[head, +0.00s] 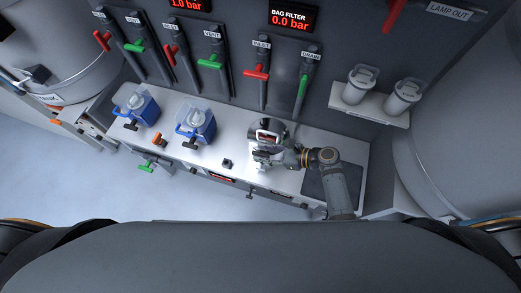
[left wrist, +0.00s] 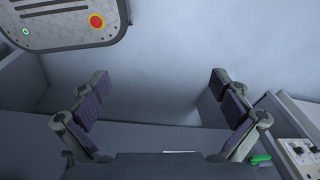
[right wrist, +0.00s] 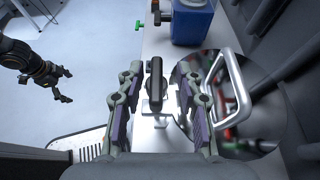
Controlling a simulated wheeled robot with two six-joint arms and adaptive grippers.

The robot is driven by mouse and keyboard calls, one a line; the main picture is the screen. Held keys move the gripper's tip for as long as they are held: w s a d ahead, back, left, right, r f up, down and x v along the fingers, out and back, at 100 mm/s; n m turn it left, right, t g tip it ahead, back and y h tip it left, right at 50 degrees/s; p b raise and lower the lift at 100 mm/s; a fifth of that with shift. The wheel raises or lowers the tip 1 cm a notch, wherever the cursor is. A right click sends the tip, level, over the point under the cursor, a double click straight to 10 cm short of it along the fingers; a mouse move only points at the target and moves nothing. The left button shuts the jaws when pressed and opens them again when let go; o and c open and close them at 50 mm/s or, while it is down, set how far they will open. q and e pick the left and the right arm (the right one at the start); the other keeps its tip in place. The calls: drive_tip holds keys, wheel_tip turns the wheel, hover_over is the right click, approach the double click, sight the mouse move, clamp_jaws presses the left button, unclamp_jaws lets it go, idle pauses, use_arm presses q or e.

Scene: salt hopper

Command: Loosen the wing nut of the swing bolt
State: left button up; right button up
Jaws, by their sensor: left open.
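In the right wrist view, a dark upright bar, apparently the wing nut (right wrist: 155,72), stands above a pale bracket (right wrist: 150,112) beside a round shiny lid (right wrist: 235,110) with a bent handle. My right gripper (right wrist: 158,75) has its two fingers on either side of the bar, with a narrow gap showing on each side. In the head view, my right gripper (head: 285,157) is at the front of the steel vessel (head: 267,135), and the nut cannot be made out. My left gripper (left wrist: 160,85) is open and empty, away from the bench.
Two blue containers (head: 143,112) (head: 194,130) stand on the white bench, left of the vessel. Red and green levers (head: 256,74) line the wall behind. Two lidded canisters (head: 360,85) (head: 404,96) sit on a shelf at the right. A dark mat (head: 325,180) lies at the bench's right end.

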drive_tip(key=shift+a, duration=0.4)
drive_tip(key=shift+a+f, duration=0.1)
drive_tip(key=shift+c, duration=1.5)
drive_tip(key=c, duration=0.4)
clamp_jaws()
use_arm(q)
drive_tip(key=shift+s+r, duration=0.1)
drive_tip(key=shift+s, duration=0.35)
